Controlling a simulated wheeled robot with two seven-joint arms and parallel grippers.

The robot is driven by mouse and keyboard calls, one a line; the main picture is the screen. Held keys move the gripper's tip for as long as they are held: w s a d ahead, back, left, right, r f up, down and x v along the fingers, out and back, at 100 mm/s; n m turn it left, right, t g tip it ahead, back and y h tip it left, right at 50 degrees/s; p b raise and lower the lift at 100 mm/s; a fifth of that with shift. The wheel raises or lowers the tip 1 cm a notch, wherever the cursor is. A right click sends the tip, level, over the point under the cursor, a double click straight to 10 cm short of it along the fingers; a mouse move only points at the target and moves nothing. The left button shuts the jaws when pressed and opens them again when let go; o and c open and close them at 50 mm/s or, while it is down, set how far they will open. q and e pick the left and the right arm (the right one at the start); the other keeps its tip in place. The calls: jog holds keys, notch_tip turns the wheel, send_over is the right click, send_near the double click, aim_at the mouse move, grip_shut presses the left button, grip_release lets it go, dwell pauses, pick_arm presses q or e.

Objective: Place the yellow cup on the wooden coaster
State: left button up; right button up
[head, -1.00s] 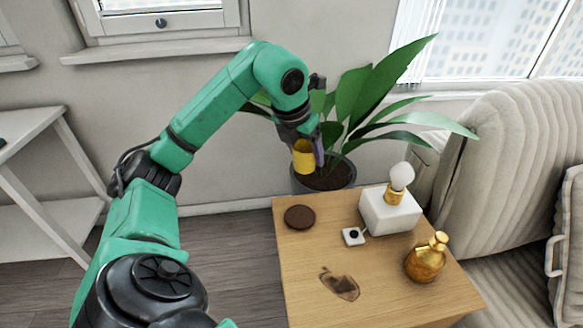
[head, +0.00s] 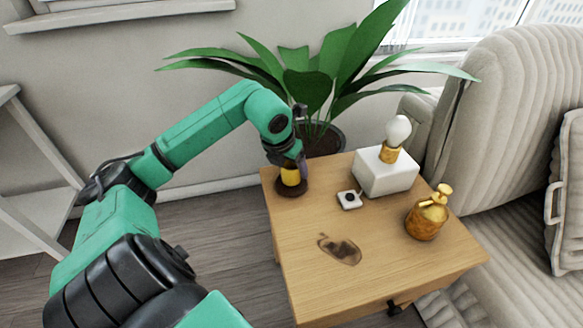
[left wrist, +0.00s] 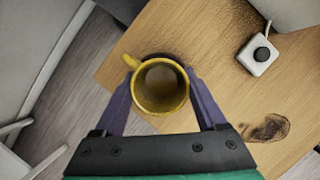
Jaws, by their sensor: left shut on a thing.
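The yellow cup (head: 290,176) is upright over the dark brown round coaster (head: 291,189) at the back left of the wooden table. In the left wrist view the cup (left wrist: 160,86) shows from above with its handle to the upper left. My left gripper (head: 291,166) is shut on the cup, with purple fingers on either side of it in the left wrist view (left wrist: 162,100). The cup hides most of the coaster in that view. I cannot tell whether the cup's base touches the coaster. My right gripper is out of view.
On the table (head: 300,235) are a small white switch box (head: 349,199), a white lamp (head: 385,170), a gold bottle (head: 427,217) and a dark stain (head: 341,250). A potted plant (head: 325,142) stands behind, a sofa (head: 495,130) at right.

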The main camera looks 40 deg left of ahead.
pick_arm(q)
jog(key=shift+a+f, duration=0.1)
jog(key=shift+f, duration=0.35)
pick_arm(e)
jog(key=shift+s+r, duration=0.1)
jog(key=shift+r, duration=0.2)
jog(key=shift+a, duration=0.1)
pick_arm(q)
jog(key=shift+f, duration=0.2)
jog(key=o, duration=1.4)
jog(key=shift+r, duration=0.25)
jog(key=shift+s+r, duration=0.1)
jog(key=shift+r, duration=0.25)
jog(key=v, duration=1.1)
jog(key=shift+p, duration=0.35)
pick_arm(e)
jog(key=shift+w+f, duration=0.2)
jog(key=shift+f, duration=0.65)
